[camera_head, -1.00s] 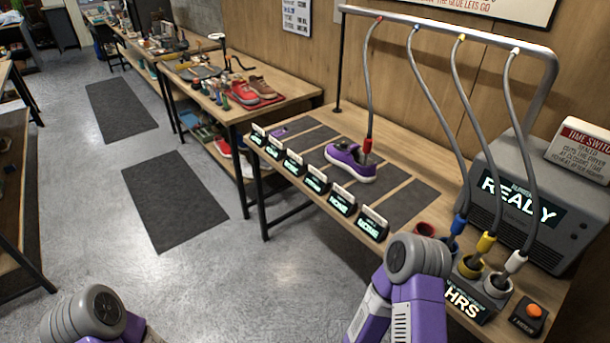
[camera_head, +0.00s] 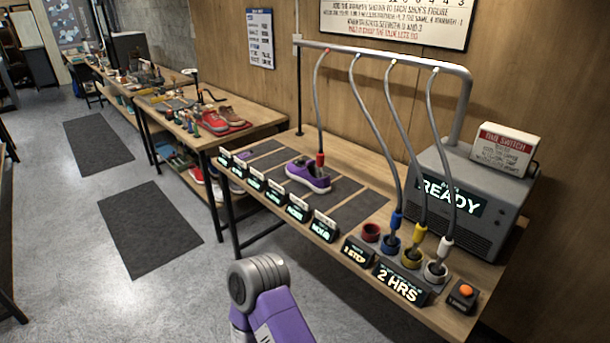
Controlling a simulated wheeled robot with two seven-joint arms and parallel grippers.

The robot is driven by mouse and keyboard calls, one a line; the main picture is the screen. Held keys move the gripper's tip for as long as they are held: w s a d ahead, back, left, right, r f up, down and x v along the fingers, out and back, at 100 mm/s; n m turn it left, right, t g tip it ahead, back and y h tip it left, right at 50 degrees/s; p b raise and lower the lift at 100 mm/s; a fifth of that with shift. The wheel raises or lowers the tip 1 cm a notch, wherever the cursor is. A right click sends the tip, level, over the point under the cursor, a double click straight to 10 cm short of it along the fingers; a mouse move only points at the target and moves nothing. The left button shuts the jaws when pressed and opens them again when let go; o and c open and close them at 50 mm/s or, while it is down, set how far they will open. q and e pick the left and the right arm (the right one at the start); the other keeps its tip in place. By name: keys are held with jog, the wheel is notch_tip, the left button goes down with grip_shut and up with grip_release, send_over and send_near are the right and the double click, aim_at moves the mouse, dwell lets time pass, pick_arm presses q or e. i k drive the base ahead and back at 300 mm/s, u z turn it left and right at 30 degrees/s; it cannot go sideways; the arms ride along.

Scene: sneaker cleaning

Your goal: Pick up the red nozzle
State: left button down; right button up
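The red nozzle (camera_head: 320,159) hangs at the end of the leftmost grey hose (camera_head: 317,95). It points down at the opening of a purple sneaker (camera_head: 308,177), and its tip meets or sits just inside the shoe; I cannot tell which. The sneaker lies on a dark strip of the wooden bench (camera_head: 350,160). The red holder cup (camera_head: 371,232) at the bench's front stands empty. A purple and grey link of my arm shows at the bottom centre, apart from the nozzle and short of the bench. Neither gripper is in view.
Blue (camera_head: 396,220), yellow (camera_head: 420,233) and white (camera_head: 445,246) nozzles stand in their cups, with hoses up to an overhead pipe (camera_head: 380,58). A grey box reading READY (camera_head: 450,197) stands at right. Small signs (camera_head: 297,209) line the front edge.

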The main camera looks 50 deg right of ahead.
aim_at(320, 155)
jog(key=z, duration=0.15)
jog(key=i, duration=1.8)
jog(key=z, duration=1.5)
jog(key=i, duration=0.95)
jog(key=z, duration=1)
